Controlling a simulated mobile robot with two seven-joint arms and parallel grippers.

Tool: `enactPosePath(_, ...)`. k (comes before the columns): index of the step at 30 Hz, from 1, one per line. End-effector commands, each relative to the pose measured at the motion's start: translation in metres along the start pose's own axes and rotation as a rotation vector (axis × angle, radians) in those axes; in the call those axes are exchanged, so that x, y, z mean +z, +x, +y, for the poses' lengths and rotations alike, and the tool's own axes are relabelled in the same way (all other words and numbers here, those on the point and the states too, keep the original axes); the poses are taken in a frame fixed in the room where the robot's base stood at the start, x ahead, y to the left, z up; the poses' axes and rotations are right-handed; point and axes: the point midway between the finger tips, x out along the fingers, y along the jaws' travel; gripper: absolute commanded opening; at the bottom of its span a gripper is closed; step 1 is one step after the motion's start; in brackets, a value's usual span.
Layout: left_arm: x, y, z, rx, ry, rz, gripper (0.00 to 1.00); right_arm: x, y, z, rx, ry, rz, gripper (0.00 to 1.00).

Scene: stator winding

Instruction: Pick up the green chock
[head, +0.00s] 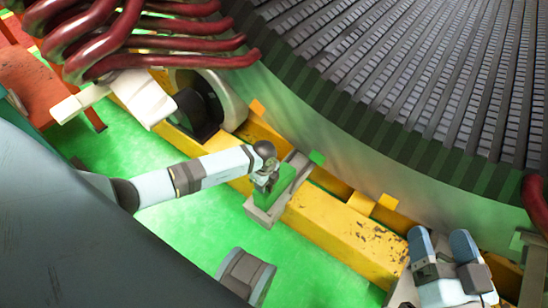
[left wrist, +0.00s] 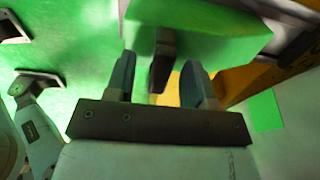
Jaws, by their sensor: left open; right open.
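The green chock (head: 273,194) sits by the yellow beam in the middle of the head view, beside a grey bracket-like piece. In the left wrist view the green block (left wrist: 205,32) is just beyond my fingers. My left gripper (left wrist: 159,70) is open; a dark upright piece (left wrist: 161,50) at the block's near face shows between its two fingers. I cannot tell whether they touch it. In the head view my left arm reaches the chock's top and its fingers are hardly visible. My right gripper (head: 442,250) is open and empty at the lower right.
A yellow beam (head: 345,232) runs diagonally along the large ribbed stator (head: 420,85). Dark red curved pipes (head: 150,42) crowd the upper left. A black and grey wheel-like part (head: 207,102) lies left of the chock. The green floor (head: 200,225) is open below the left arm.

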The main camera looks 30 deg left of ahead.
Motion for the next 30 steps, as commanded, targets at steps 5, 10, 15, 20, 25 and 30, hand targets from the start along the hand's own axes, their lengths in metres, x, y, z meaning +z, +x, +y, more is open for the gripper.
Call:
enactPosePath(5,0.0009,0.0122,0.0000,0.000,-0.001,-0.001,0.49,0.0091,0.0004,0.0013,-0.004,0.000,-0.030,0.74)
enactPosePath(10,0.0009,0.0113,0.0000,0.000,-0.001,-0.001,0.49,0.0084,0.0004,0.0011,-0.004,0.000,-0.031,0.74)
enactPosePath(15,0.0009,0.0112,0.0001,0.000,-0.001,-0.001,0.14,0.0084,0.0004,0.0011,-0.003,0.000,-0.031,0.74)
enactPosePath(20,0.0008,0.0102,-0.0008,-0.002,-0.001,0.000,0.00,0.0083,0.0004,0.0012,-0.003,0.000,-0.030,0.74)
enactPosePath(25,0.0009,0.0100,-0.0008,-0.002,-0.001,0.000,0.00,0.0088,0.0002,0.0013,-0.003,0.000,-0.031,0.74)
enactPosePath(30,0.0009,0.0031,-0.0011,-0.003,0.000,0.000,0.00,0.0044,0.0001,0.0007,-0.002,-0.001,-0.025,0.74)
